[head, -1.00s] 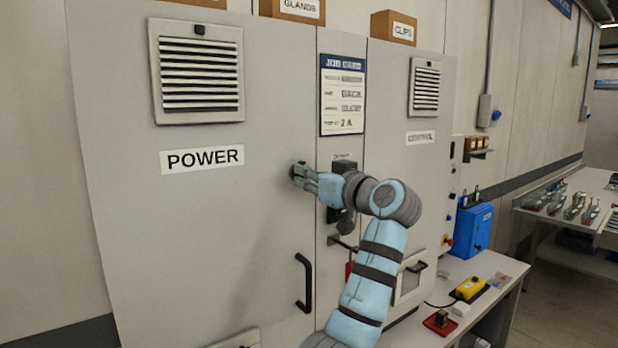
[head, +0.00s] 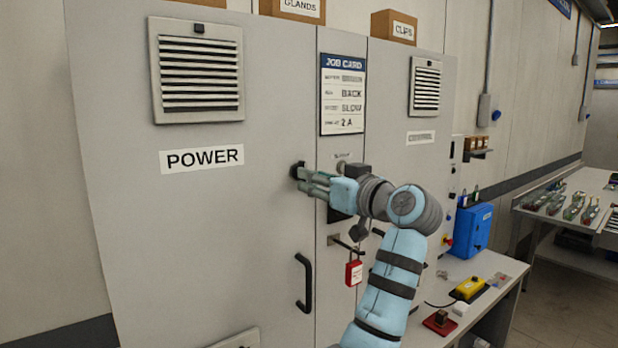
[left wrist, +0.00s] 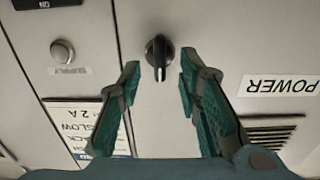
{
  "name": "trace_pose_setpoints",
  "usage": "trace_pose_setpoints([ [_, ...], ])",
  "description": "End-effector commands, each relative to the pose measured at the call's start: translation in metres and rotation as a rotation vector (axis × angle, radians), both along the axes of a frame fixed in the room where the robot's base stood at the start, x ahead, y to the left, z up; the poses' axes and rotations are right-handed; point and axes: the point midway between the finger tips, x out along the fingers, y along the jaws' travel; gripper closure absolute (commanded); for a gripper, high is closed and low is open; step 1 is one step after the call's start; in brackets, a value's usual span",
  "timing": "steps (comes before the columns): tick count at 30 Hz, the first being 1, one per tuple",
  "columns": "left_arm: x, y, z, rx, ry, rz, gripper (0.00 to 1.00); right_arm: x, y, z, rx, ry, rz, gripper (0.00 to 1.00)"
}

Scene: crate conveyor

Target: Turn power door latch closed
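The power door latch is a small black turn knob (head: 297,170) near the right edge of the grey POWER door (head: 225,225). In the left wrist view, which is upside down, the latch (left wrist: 159,52) shows whole, its dark grip ridge running up and down the picture. My left gripper (head: 304,180) is at the latch, and its fingers partly cover it in the head view. In the left wrist view my left gripper (left wrist: 161,72) is open, one finger on each side of the latch with gaps; no contact shows. My right gripper is not in view.
A black door handle (head: 304,284) sits below the latch. A red padlock (head: 353,273) hangs below my wrist, beside the door seam. A job card (head: 343,95) is above right. A bench (head: 490,268) with a yellow control box (head: 468,288) stands at right.

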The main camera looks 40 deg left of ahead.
Motion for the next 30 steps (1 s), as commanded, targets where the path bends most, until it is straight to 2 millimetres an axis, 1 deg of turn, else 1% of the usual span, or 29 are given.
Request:
trace_pose_setpoints([
  [1, -0.002, -0.014, 0.0, -0.002, 0.001, -0.005, 0.68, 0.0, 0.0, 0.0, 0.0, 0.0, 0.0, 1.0],
  [3, -0.008, -0.034, -0.001, -0.002, 0.0, -0.007, 0.68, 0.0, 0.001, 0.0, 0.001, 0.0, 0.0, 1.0],
  [6, -0.017, -0.058, -0.001, -0.003, 0.0, -0.004, 0.68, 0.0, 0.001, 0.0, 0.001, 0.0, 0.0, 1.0],
  [9, -0.021, -0.074, 0.0, -0.002, 0.001, -0.003, 0.68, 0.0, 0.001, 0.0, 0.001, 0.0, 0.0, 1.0],
  [13, -0.025, -0.082, 0.0, -0.001, 0.0, -0.001, 0.68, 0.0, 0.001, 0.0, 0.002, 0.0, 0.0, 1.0],
  [27, -0.024, -0.082, 0.002, 0.012, 0.015, -0.004, 0.68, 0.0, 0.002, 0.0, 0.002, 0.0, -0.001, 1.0],
  [29, -0.013, -0.086, 0.009, 0.054, 0.036, -0.052, 0.68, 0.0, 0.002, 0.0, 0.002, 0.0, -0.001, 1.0],
  [30, 0.002, -0.092, 0.012, 0.086, 0.058, -0.119, 0.68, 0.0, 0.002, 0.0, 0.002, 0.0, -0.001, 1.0],
])
